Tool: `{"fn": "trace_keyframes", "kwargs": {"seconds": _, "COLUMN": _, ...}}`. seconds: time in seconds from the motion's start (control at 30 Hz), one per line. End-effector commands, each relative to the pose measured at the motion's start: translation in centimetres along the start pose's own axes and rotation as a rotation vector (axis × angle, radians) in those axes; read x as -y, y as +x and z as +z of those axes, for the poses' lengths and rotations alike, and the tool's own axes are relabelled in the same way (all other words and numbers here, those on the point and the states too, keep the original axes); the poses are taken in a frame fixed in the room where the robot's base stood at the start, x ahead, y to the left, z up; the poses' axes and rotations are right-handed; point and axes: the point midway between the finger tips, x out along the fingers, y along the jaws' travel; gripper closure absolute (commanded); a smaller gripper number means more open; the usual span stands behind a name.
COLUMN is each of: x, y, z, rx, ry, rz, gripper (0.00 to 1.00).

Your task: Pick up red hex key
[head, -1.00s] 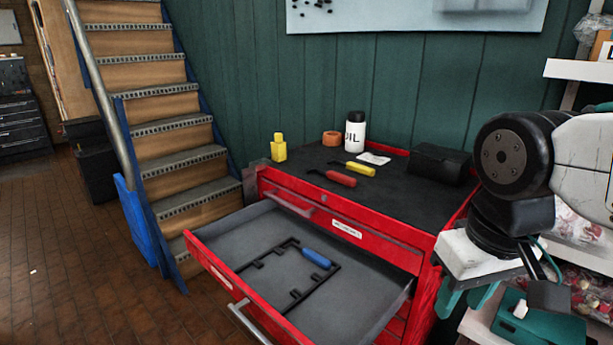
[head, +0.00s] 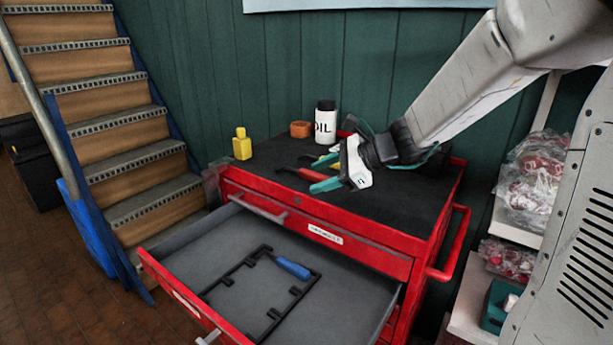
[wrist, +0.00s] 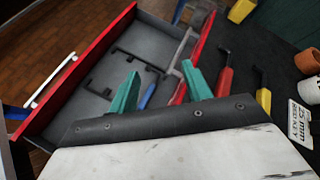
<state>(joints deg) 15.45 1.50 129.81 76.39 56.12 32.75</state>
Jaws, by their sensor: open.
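The red hex key (head: 304,173) lies on the black top of the red tool cabinet, partly hidden behind my gripper in the head view. In the wrist view its red handle and dark shaft (wrist: 223,82) lie just right of the right fingertip. My gripper (head: 325,173) is over the cabinet top, with its teal fingers apart and nothing between them. In the wrist view my gripper (wrist: 159,84) has the cabinet's front edge and open drawer beyond its fingers. The fingers are beside the red key, not around it.
A yellow hex key (wrist: 263,98) lies beside the red one, near a card (wrist: 303,122) reading "25 mm RED KEY". A yellow bottle (head: 242,145), orange cup (head: 300,130) and oil bottle (head: 325,122) stand behind. The open drawer (head: 215,262) holds a blue-handled key (head: 293,268) and black frame.

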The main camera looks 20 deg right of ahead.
Motion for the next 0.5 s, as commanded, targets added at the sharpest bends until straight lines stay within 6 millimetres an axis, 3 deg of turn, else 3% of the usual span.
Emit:
{"fn": "trace_keyframes", "kwargs": {"seconds": 0.03, "x": 2.1, "y": 0.6, "z": -2.2, "rx": 0.012, "ry": 0.126, "rz": -0.061, "gripper": 0.51}}
{"fn": "trace_keyframes", "kwargs": {"seconds": 0.1, "x": 4.7, "y": 1.1, "z": -4.5, "rx": 0.033, "ry": 0.281, "rz": -0.146, "gripper": 0.51}}
{"fn": "trace_keyframes", "kwargs": {"seconds": 0.2, "x": 7.4, "y": 1.3, "z": -7.4, "rx": 0.056, "ry": 0.447, "rz": -0.238, "gripper": 0.51}}
{"fn": "trace_keyframes", "kwargs": {"seconds": 0.33, "x": 9.1, "y": 1.3, "z": -9.7, "rx": 0.073, "ry": 0.565, "rz": -0.306, "gripper": 0.51}}
{"fn": "trace_keyframes", "kwargs": {"seconds": 0.5, "x": 10.0, "y": 2.7, "z": -10.3, "rx": 0.080, "ry": 0.597, "rz": -0.323, "gripper": 0.51}}
